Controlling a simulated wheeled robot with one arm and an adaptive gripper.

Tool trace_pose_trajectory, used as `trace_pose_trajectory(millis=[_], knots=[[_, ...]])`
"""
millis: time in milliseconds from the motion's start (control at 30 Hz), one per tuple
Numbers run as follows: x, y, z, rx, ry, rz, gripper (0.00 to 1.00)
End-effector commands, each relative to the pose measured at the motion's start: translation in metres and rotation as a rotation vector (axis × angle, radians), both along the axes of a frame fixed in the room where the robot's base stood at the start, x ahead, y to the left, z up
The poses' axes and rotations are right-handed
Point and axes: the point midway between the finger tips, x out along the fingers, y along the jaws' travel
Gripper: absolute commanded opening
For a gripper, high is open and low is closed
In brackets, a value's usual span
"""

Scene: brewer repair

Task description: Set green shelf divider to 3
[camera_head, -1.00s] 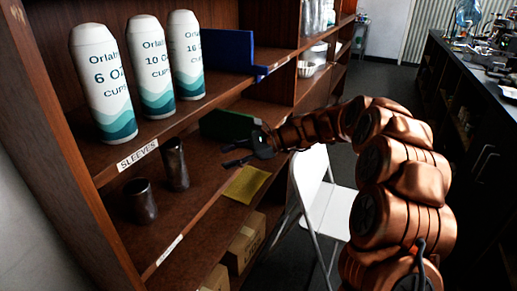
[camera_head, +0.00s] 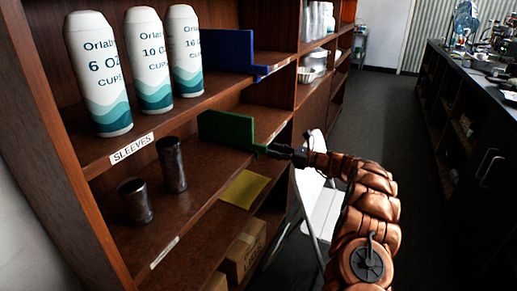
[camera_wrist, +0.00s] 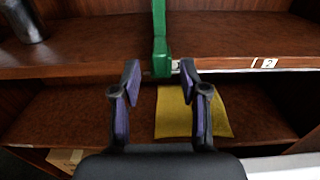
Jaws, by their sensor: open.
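The green shelf divider (camera_head: 228,129) stands upright on the middle shelf, below the blue divider. In the wrist view the green divider (camera_wrist: 161,45) is seen edge-on, with its front end at the shelf's front edge. My gripper (camera_head: 268,151) is at that front end in the head view. In the wrist view my gripper (camera_wrist: 158,72) is open, one dark purple-padded finger on each side of the divider's front end, with gaps showing. A white label reading 2 (camera_wrist: 268,63) is on the shelf edge, right of the divider. No label 3 is legible.
The blue divider (camera_head: 228,49) and several cup-sleeve tubes (camera_head: 150,60) are on the shelf above. Two dark metal cups (camera_head: 172,164) stand left on the middle shelf. A yellow sheet (camera_head: 245,188) lies on the shelf below. A white folding chair (camera_head: 322,210) stands by the shelf.

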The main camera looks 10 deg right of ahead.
Motion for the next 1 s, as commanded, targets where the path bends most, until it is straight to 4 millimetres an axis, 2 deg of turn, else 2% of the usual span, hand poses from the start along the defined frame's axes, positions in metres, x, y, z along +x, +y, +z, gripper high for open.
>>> trace_pose_trajectory(millis=[600,1000], knots=[[0.042,0.057,0.0,-0.001,0.001,0.001,0.44],[0.045,0.062,0.0,0.001,-0.001,0.001,0.42]])
